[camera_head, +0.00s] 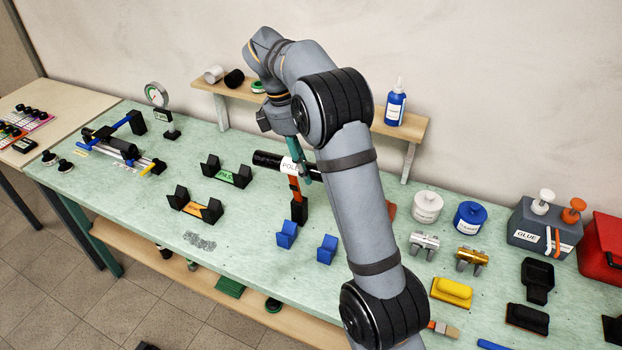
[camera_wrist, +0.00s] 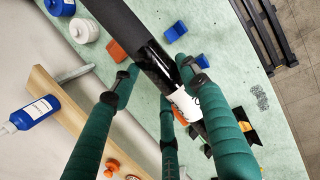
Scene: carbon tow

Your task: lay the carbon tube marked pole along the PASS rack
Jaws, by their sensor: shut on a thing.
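The black carbon tube (camera_head: 268,159) carries a white label reading POLE. My gripper (camera_head: 299,170) is shut around it near the label, and my arm hides the tube's right end. In the wrist view my gripper's green fingers (camera_wrist: 158,76) close on the tube (camera_wrist: 152,62), with the white label (camera_wrist: 187,104) just beside the grip. The PASS rack (camera_head: 226,173), two black notched supports on a base with a green label, stands empty to the left of the tube.
An empty rack with an orange label (camera_head: 195,208) stands in front of the PASS rack. An orange-and-black upright piece (camera_head: 297,205) is below the tube, contact unclear. Two blue blocks (camera_head: 287,234) stand in front. A wooden shelf (camera_head: 270,103) is behind.

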